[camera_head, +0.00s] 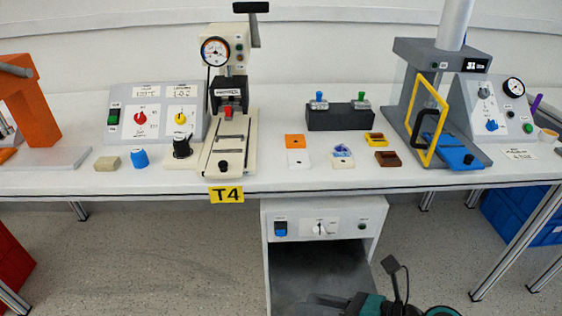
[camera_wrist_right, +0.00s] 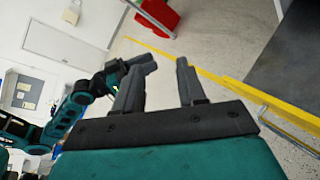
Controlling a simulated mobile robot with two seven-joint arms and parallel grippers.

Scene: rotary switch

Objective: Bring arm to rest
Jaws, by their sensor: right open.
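My right gripper (camera_head: 318,302) is low at the bottom edge of the head view, in front of the white cabinet and well below the tabletop. In the right wrist view its two dark fingers (camera_wrist_right: 160,78) stand apart with nothing between them. A teal and black arm link of mine (camera_wrist_right: 75,105) shows at the left of that view. My left gripper does not show in the head view. A white rotary knob (camera_head: 320,228) sits on the cabinet's front panel, between a blue switch (camera_head: 281,228) and a small dark button (camera_head: 362,226).
The white table (camera_head: 290,184) carries a control box (camera_head: 158,112) with red and yellow knobs, a press (camera_head: 229,100), small coloured parts, and a grey machine with a yellow frame (camera_head: 430,115). Red bins stand at left, blue bins (camera_head: 505,212) at right. The floor left of the cabinet is clear.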

